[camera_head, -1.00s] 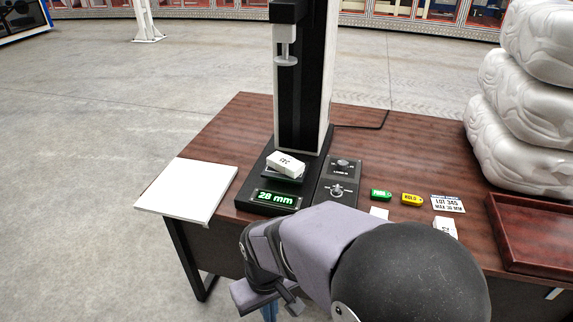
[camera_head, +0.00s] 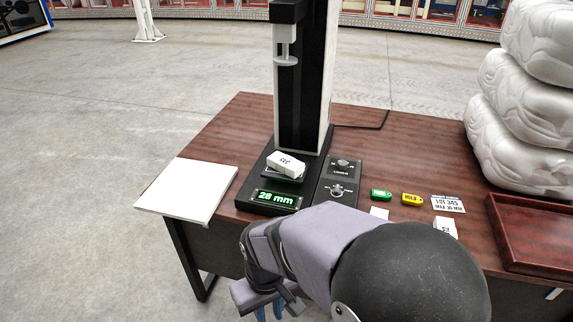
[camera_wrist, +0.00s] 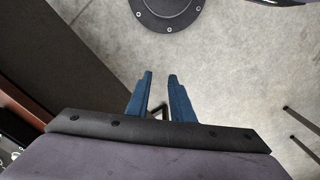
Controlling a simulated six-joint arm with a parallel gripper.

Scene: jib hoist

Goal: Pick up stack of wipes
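A small white stack of wipes (camera_head: 286,163) with dark print lies on the small platform of the black height gauge, under its raised presser foot (camera_head: 286,60). A second white printed block (camera_head: 446,227), perhaps another stack, sits on the table at right, near the lot card. My gripper (camera_wrist: 160,80) shows two blue fingers with a gap between them and nothing in it, over the grey floor. In the head view, the fingers (camera_head: 271,312) hang low in front of the table edge, partly hidden by my arm, away from both blocks.
The gauge display (camera_head: 277,198) reads 28 mm. A control box (camera_head: 337,182) stands beside it. A green tag (camera_head: 381,194), a yellow tag (camera_head: 411,199) and a lot card (camera_head: 448,203) lie to the right. A white board (camera_head: 187,190) is at left, a wooden tray (camera_head: 535,240) at right.

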